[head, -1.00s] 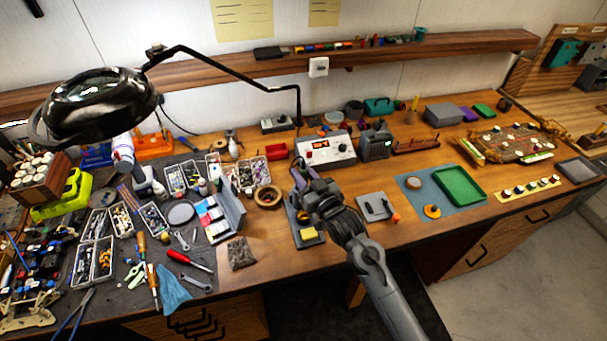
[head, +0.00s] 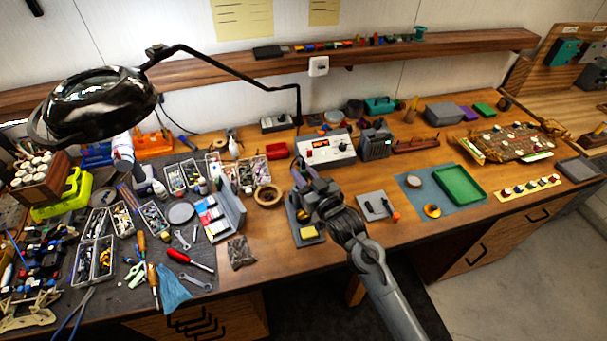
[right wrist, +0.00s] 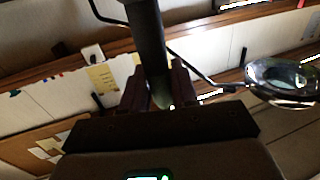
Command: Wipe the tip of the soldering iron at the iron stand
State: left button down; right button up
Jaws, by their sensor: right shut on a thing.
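My right gripper (head: 303,184) is over the iron stand (head: 295,236), near the middle front of the bench. In the right wrist view, my right gripper (right wrist: 160,88) is shut on the dark cylindrical handle of the soldering iron (right wrist: 149,40). The iron's tip cannot be made out in either view, and my gripper and wrist cover part of the stand in the head view. My left gripper is not in view.
A white soldering station (head: 325,148) stands behind my gripper. A wooden ring-shaped bowl (head: 268,196) is to the left, and a grey tray (head: 375,207) is to the right. A magnifier lamp (head: 95,100) hangs over the crowded left side.

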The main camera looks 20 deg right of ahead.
jog(key=shift+f+b, duration=0.3)
jog(key=shift+f, duration=0.25)
dwell(0.7)
dwell(0.3)
dwell(0.8)
jog(key=shift+f, duration=0.1)
dwell(0.5)
jog(key=shift+p, duration=0.4)
dwell(0.6)
dwell(0.5)
jog(key=shift+r, duration=0.2)
